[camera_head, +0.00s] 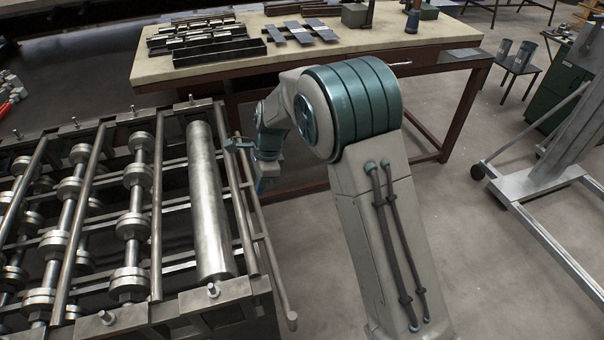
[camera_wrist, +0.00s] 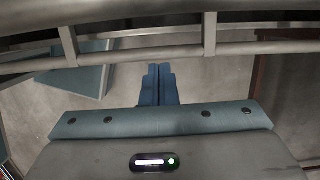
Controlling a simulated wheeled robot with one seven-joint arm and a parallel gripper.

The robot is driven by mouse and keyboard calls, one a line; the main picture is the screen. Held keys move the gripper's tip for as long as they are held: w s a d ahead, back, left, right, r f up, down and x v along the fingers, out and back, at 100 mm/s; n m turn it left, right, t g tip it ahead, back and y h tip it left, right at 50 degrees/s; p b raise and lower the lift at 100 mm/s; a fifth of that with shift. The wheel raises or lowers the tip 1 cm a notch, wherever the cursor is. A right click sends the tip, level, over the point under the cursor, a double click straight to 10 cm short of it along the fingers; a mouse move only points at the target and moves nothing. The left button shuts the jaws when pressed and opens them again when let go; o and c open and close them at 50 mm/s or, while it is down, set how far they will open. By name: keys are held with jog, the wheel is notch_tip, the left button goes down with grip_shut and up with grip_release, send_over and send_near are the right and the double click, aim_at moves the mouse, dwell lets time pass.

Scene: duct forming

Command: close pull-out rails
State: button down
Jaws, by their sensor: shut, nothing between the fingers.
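A pull-out rail (camera_head: 270,245), a long metal bar on short brackets, runs along the right side of the roller machine (camera_head: 130,210). It stands a little out from the machine's side. In the wrist view the rail (camera_wrist: 140,55) crosses the upper part of the picture, with brackets running up to the frame behind it. My gripper (camera_head: 233,144) is at the far end of the rail in the head view. In the wrist view its two blue fingers (camera_wrist: 159,68) are pressed together and empty. Their tips point at the rail; whether they touch it I cannot tell.
A workbench (camera_head: 350,45) with metal parts stands behind my arm, close to the machine's far end. A wheeled grey frame (camera_head: 540,185) and a green cabinet (camera_head: 555,92) stand at the right. The floor (camera_head: 470,250) between is clear.

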jog(key=d+v, duration=0.1)
jog(key=v, duration=1)
jog(key=shift+w+b, duration=0.15)
jog(key=shift+b, duration=0.3)
jog(key=shift+d, duration=0.1)
jog(key=s+d+r+n+t, duration=0.1)
jog(key=s+d+r+n, duration=0.2)
jog(key=s+d, duration=0.35)
jog(key=s+d+r+n+t, duration=0.1)
jog(key=s+d+r+n, duration=0.25)
jog(key=d, duration=0.55)
jog(key=s+d+f+n+t+h, duration=0.2)
jog(key=s+d+n, duration=0.5)
jog(key=s, duration=0.8)
jog(key=d, duration=0.3)
jog(key=shift+f, duration=0.4)
jog(key=shift+s, duration=0.15)
